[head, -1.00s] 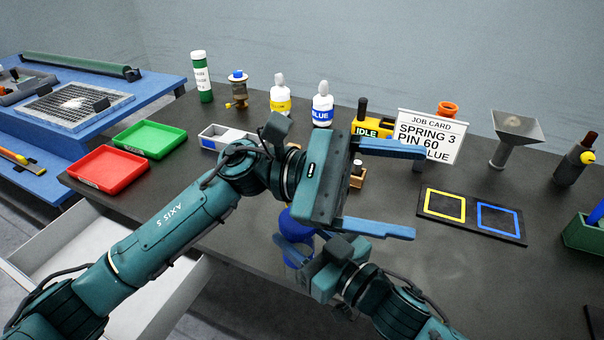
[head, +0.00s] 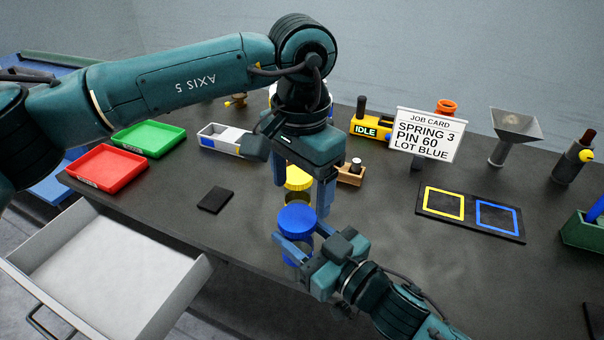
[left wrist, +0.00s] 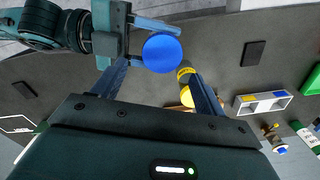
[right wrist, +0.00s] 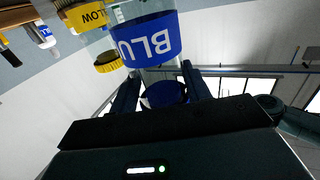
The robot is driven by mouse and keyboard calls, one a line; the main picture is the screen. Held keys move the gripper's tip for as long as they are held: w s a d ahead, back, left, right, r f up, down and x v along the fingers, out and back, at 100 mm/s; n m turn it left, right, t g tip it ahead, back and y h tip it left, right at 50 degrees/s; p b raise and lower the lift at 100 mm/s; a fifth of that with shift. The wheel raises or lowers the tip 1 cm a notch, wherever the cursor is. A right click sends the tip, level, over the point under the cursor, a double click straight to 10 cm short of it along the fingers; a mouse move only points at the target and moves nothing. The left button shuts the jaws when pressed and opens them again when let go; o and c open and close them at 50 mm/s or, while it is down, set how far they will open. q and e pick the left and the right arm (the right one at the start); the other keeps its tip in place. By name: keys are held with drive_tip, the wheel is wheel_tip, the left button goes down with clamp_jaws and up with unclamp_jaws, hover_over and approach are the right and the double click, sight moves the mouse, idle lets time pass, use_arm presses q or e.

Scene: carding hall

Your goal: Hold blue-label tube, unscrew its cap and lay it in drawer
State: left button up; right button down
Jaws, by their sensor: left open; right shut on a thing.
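The blue-label tube (right wrist: 145,38) is clear with a blue label and shows upside down in the right wrist view. Its blue cap (head: 296,217) faces up in the head view and is a round disc in the left wrist view (left wrist: 161,52). My right gripper (head: 300,246) is shut on the tube near the cap; whether its base touches the table cannot be told. My left gripper (head: 302,195) is open, pointing down, with its fingers above and behind the cap, not gripping it. The drawer (head: 190,300) stands open at lower left; its visible inside is empty.
A yellow-capped tube (head: 298,178) stands close behind the blue cap. A dark pad (head: 215,200), red tray (head: 105,170), green tray (head: 150,138) and compartment box (head: 222,140) lie to the left. A job card (head: 425,135) and marked mat (head: 470,213) are on the right.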

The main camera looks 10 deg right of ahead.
sight(301, 217)
use_arm(q)
wheel_tip(301, 217, down, 6)
drive_tip(key=shift+f, duration=0.1)
idle(0.4)
